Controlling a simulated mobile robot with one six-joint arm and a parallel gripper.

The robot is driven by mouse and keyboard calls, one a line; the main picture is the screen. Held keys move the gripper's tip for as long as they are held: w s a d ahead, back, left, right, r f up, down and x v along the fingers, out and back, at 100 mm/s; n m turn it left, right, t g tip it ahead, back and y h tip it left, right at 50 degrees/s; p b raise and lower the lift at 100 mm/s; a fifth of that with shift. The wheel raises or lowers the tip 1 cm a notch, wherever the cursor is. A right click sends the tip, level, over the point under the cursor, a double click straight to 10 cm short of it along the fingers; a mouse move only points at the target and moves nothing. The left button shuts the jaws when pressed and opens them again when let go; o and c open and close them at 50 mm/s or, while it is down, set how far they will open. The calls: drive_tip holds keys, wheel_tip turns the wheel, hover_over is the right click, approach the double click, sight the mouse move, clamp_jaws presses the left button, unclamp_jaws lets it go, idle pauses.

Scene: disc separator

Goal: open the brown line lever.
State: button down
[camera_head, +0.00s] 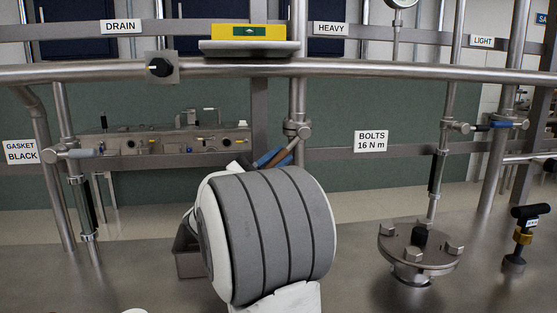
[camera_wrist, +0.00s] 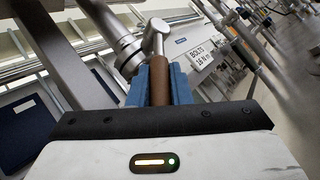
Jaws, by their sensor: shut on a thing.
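The brown lever (camera_wrist: 160,82) stands between the two blue fingers of my gripper (camera_wrist: 159,72) in the wrist view. The fingers are shut on it, and its metal end runs up to a silver valve (camera_wrist: 128,50). In the head view the brown lever (camera_head: 289,152) slants down and left from the valve (camera_head: 297,130) on the vertical pipe below the HEAVY label (camera_head: 331,28). My gripper (camera_head: 274,158) shows there only in part, as a blue finger beside the lever. My grey and white arm link hides the rest of the gripper.
A left valve with a grey lever (camera_head: 87,153) and a right valve with a blue lever (camera_head: 500,124) sit on other pipes. A horizontal pipe (camera_head: 400,72) crosses above. A bolted flange cover (camera_head: 418,250) and a black-handled tool (camera_head: 529,214) stand on the metal table at right.

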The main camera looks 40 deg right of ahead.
drive_tip(key=shift+s+f, duration=0.1)
drive_tip(key=c, duration=1.3)
unclamp_jaws()
drive_tip(key=p+v, duration=0.1)
drive_tip(key=v, duration=0.4)
drive_tip(key=shift+a, duration=0.15)
drive_tip(key=a+b, duration=0.2)
drive_tip(key=a, duration=0.1)
drive_tip(key=w+a+b, duration=0.1)
drive_tip(key=a+b, duration=0.1)
drive_tip(key=a, duration=0.2)
drive_tip(key=a+b, duration=0.2)
drive_tip(key=a, duration=0.2)
drive_tip(key=shift+w+a+b, duration=0.25)
drive_tip(key=shift+w+b, duration=0.05)
drive_tip(key=shift+w, duration=0.05)
drive_tip(key=shift+c, duration=0.4)
